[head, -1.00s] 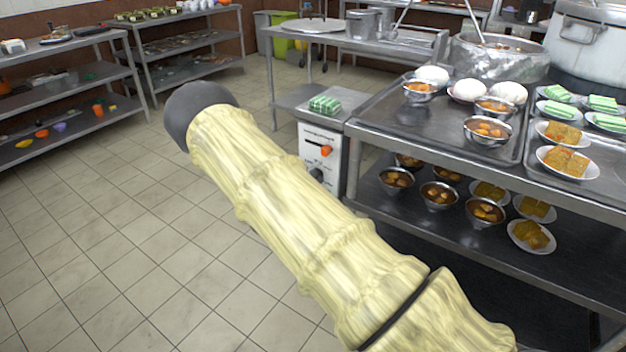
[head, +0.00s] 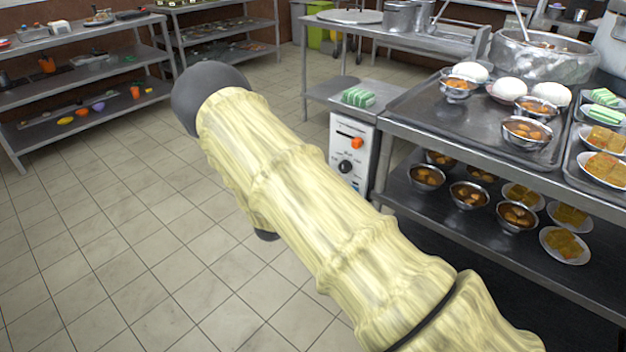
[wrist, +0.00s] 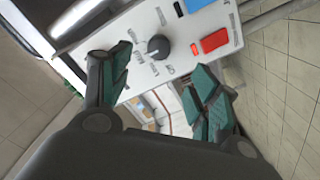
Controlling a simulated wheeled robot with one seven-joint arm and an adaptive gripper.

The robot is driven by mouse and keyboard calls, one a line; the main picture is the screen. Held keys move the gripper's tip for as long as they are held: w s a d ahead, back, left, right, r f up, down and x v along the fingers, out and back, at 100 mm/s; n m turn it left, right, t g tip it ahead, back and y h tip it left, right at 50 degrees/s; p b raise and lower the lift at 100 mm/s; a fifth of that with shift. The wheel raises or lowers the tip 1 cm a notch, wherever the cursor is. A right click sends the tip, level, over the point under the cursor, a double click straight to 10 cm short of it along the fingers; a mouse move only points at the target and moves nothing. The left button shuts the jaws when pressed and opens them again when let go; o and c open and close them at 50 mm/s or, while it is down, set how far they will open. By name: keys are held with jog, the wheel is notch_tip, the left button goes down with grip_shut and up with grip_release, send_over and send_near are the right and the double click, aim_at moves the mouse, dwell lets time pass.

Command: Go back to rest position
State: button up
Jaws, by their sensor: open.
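My arm, in a pale yellow cover, crosses the head view from the lower right toward the upper left. Its dark rounded joint is uppermost. My gripper is hidden behind the arm in the head view. In the wrist view my gripper (wrist: 160,88) is open, its two teal-padded fingers spread apart. I see nothing held between them. Beyond the fingers is the white control panel (wrist: 165,40) with a dark knob and an orange-red switch.
A steel counter (head: 395,125) at the right bears bowls, white buns and plates, with more bowls on its lower shelf. A large pot (head: 540,62) stands behind. Shelving (head: 80,92) lines the left. The tiled floor (head: 110,235) between is clear.

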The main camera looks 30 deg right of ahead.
jog(key=s+f+n+t+y, duration=0.1)
jog(key=s+f+n+y, duration=0.3)
jog(key=s+f, duration=0.55)
jog(key=s+a+f+g+y, duration=0.1)
jog(key=s+a+f+y, duration=0.3)
jog(key=s+f, duration=0.4)
jog(key=s+a+f+g+y, duration=0.2)
jog(key=s+a+f+y, duration=0.3)
jog(key=s, duration=0.5)
jog(key=s+a+f+g+y, duration=0.15)
jog(key=s+a, duration=0.25)
jog(key=s, duration=0.7)
jog(key=s+a+g+y, duration=0.25)
jog(key=s+a, duration=0.25)
jog(key=s, duration=0.5)
notch_tip(320, 180, up, 23)
jog(key=p, duration=2.3)
jog(key=shift+r+g, duration=0.15)
jog(key=shift+g, duration=0.25)
jog(key=shift+w+d, duration=0.1)
